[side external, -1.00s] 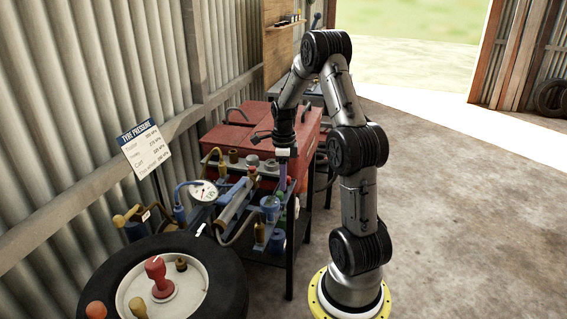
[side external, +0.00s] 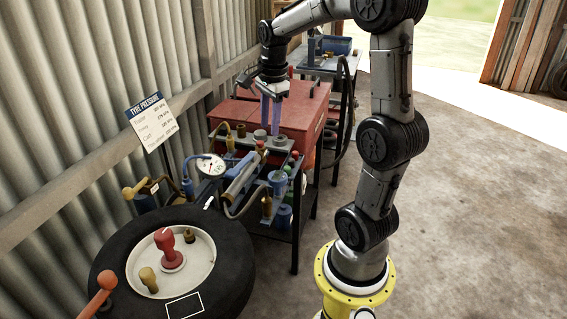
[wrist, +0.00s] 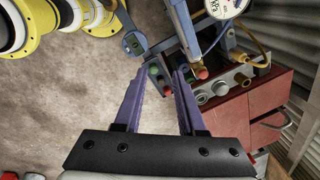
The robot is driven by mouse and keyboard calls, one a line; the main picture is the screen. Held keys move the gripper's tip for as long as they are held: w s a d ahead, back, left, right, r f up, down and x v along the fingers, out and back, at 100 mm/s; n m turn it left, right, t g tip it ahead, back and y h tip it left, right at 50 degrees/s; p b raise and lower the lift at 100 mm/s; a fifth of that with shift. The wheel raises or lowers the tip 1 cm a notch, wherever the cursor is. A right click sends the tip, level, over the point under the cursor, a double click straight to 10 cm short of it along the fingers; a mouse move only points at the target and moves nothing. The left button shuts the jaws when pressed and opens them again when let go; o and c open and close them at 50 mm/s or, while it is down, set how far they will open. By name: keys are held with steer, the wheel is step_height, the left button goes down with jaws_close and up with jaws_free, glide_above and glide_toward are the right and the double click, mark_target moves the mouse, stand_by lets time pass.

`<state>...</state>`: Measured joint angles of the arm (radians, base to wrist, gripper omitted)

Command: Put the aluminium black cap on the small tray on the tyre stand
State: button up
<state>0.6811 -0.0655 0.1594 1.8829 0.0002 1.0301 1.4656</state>
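My gripper (side external: 270,130) has purple fingers pointing down over the tray at the top of the blue cart. In the wrist view its fingertips (wrist: 154,72) are apart with nothing between them. Two grey caps also show in the wrist view (wrist: 221,88), right of the fingers. I cannot tell which is the aluminium black cap. The tyre stand (side external: 115,255) is at lower left. A white outlined rectangle (side external: 185,305) lies on its front; I cannot tell whether it is the small tray.
A red handle (side external: 166,245) and brass pieces (side external: 148,278) stand on the white hub. A pressure gauge (side external: 211,166) and hoses crowd the cart's left side. A red toolbox (side external: 295,108) stands behind the gripper. Open concrete floor is at right.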

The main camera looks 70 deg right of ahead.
steer(key=s+a+n+t, duration=0.1)
steer(key=s+a+n, duration=0.2)
steer(key=a+n, duration=0.4)
steer(key=s+a+r+n+t, duration=0.1)
steer(key=s+a+n+t, duration=0.1)
steer(key=a+n, duration=0.5)
steer(key=s+a+n+t+y, duration=0.1)
steer(key=s+a+n, duration=0.4)
steer(key=n, duration=0.5)
steer(key=shift+a+r+n, duration=0.15)
steer(key=shift+a+n, duration=0.15)
steer(key=shift+a, duration=0.95)
